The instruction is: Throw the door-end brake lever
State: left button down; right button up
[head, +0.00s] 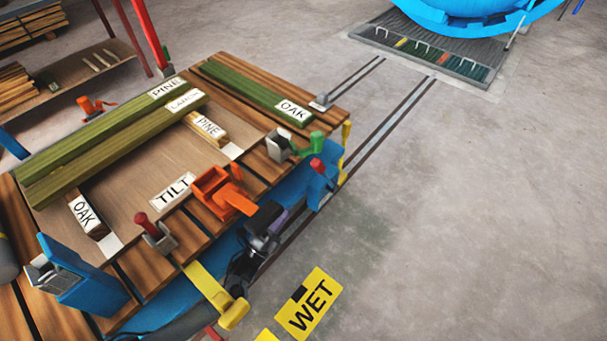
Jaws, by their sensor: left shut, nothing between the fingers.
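The wooden-decked cart (190,233) stands on rails that run to the blue autoclave (470,12) at the top right. At its autoclave end is a blue upright bracket (319,188) with a red knob (317,165). A narrow yellow lever (346,138) stands close beside it. I cannot tell for certain which is the brake lever. My left gripper (268,221) is dark, shut and empty. It is beside the cart's near long edge, left of the blue bracket and apart from it. My right gripper is not in view.
An orange clamp (220,190), a green clamp (304,147) and a red-knobbed lever (155,230) sit along the deck edge. A yellow handle (217,297) juts out nearer me. A yellow WET sign (309,304) lies in front. Floor to the right is clear.

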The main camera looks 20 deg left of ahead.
pick_arm(q)
jog(key=b, duration=0.5)
send_near(317, 171)
jog(key=x, duration=0.2)
jog(key=f+x, duration=0.1)
jog(key=x, duration=0.2)
jog(key=shift+w+r, duration=0.15)
jog(key=shift+w, duration=0.3)
jog(key=shift+w+d+r, duration=0.2)
jog(key=shift+w+r, duration=0.15)
jog(key=shift+w, duration=0.2)
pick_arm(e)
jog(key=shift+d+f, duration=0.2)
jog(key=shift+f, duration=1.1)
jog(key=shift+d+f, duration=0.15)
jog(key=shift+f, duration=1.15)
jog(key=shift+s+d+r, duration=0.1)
